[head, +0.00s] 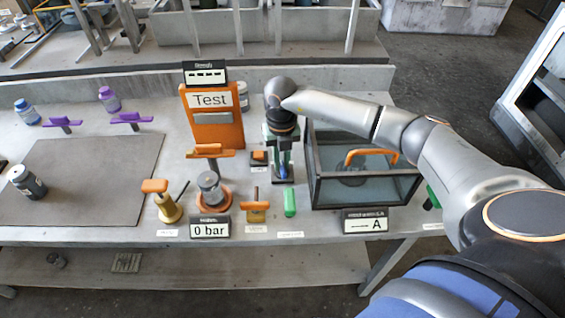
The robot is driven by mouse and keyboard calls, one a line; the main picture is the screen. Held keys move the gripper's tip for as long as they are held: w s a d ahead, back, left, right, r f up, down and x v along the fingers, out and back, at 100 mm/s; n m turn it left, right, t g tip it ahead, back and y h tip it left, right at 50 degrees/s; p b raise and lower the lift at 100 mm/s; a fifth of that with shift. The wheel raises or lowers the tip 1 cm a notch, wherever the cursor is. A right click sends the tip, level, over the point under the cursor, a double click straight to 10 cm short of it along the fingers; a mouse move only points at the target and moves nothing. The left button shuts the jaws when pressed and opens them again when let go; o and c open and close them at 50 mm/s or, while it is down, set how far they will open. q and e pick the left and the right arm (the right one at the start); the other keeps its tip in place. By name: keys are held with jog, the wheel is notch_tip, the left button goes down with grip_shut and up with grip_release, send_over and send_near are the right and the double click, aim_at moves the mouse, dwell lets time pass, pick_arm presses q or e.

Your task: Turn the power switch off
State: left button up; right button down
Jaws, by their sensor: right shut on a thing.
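My right gripper (283,165) reaches down onto the bench from the right, just left of the clear box. It is shut on a small blue part (284,173) that stands on a dark base (283,181). This looks like the power switch, but the gripper covers much of it and its label is not readable. Whether it is set on or off cannot be told. Just left of it sits a small dark block with an orange top (258,157). My left gripper is not in view.
A clear, dark-framed box with an orange handle (370,154) stands close right of the gripper. An orange "Test" panel (213,127) stands behind left. A "0 bar" display (210,229), an "A" display (366,222) and a green cylinder (290,203) are in front. A grey mat (95,165) lies left.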

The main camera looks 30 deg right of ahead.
aim_at(281, 164)
jog(key=shift+a+n+b, duration=0.1)
jog(key=shift+n+b, duration=0.4)
jog(key=shift+n, duration=1.5)
jog(key=c, duration=0.9)
grip_release()
jog(key=shift+o, duration=0.2)
jog(key=shift+r, duration=0.1)
notch_tip(281, 164, up, 12)
jog(key=shift+r, duration=0.2)
